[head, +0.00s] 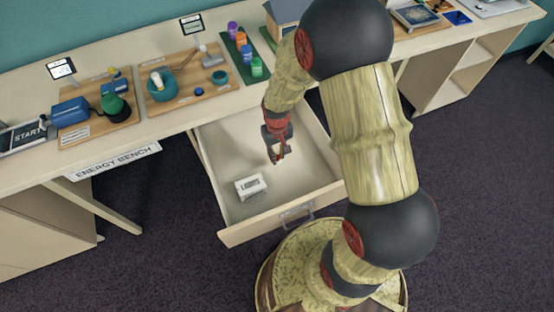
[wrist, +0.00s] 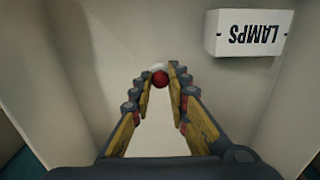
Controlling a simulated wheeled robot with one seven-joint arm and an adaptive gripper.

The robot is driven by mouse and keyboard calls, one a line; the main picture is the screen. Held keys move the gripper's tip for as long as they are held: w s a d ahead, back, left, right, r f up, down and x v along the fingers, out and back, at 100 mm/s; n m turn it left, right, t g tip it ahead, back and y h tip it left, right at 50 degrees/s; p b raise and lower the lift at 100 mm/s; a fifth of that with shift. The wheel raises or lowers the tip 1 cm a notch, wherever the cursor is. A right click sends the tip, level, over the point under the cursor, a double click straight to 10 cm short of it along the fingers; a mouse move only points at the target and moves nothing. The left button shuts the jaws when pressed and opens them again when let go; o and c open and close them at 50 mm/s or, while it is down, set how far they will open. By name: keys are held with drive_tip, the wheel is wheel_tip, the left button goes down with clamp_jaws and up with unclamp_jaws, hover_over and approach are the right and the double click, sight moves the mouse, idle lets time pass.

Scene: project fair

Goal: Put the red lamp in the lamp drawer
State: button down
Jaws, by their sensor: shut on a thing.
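The red lamp (wrist: 160,78) is between my fingertips in the wrist view, and only a small round red part shows, with something pale behind it. My gripper (wrist: 159,74) is shut on it. In the head view my gripper (head: 276,158) points down inside the open lamp drawer (head: 218,160). The lamp is too small to make out clearly there. A white block marked LAMPS (wrist: 247,33) lies in the drawer, and it also shows in the head view (head: 250,187), apart from my gripper. I cannot tell whether the lamp touches the drawer floor.
The drawer's front wall with its handle (head: 296,211) faces my base. The bench top above (head: 150,135) holds wooden boards with parts, a green strip with several coloured pots (head: 242,50) and small sign screens. Bare drawer floor surrounds my gripper.

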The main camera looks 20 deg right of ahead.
drive_tip(key=shift+w+d+f, duration=0.2)
drive_tip(key=shift+w+f, duration=0.3)
drive_tip(key=shift+f, duration=0.25)
wheel_tip(320, 180, down, 3)
drive_tip(key=shift+w+f+b, duration=0.15)
drive_tip(key=shift+b, duration=1.05)
drive_tip(key=c, duration=1.8)
unclamp_jaws()
drive_tip(key=shift+o, duration=0.4)
